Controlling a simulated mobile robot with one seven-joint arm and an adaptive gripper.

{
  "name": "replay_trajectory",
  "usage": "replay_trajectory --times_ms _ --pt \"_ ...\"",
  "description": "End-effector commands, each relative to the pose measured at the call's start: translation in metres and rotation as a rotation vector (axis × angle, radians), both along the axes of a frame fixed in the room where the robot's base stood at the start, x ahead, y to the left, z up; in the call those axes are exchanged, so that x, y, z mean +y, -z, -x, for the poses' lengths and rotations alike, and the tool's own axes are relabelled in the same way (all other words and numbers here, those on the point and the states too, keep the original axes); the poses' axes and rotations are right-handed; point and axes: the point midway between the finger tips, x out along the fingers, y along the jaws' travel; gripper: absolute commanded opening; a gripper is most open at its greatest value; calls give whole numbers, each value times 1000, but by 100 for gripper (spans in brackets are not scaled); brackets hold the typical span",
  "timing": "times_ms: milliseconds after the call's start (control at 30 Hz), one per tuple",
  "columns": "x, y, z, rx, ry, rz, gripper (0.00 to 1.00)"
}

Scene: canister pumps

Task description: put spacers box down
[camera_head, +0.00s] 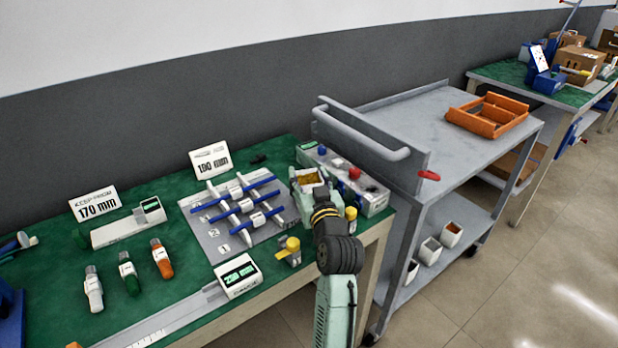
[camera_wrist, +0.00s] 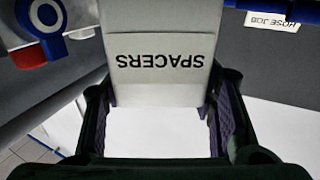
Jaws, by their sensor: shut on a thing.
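The spacers box (camera_wrist: 163,80) is pale, and its "SPACERS" label reads upside down in the wrist view. My gripper (camera_wrist: 160,125) is shut on it, one finger at each side. In the head view the box (camera_head: 309,179) has an open top with yellowish contents. There my gripper (camera_head: 308,190) is over the right end of the green table (camera_head: 165,282), between the grey mat and a grey device. Its underside is hidden, so I cannot tell whether it touches the table.
The grey device (camera_head: 372,199) with red and blue knobs stands close right. The grey mat (camera_head: 215,235) carries several blue-and-white parts. A yellow-topped part (camera_head: 292,250) stands near the front edge. A grey cart (camera_head: 400,108) with an orange tray (camera_head: 487,115) is further right.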

Motion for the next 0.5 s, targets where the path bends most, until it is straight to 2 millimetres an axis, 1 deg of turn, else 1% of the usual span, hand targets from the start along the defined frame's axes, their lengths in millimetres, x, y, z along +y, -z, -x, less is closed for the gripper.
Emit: replay_trajectory --times_ms 33,333,500 --pt "0 2 0 0 0 0 52" --pt "0 1 0 0 0 0 71" --pt "0 1 0 0 0 0 71"
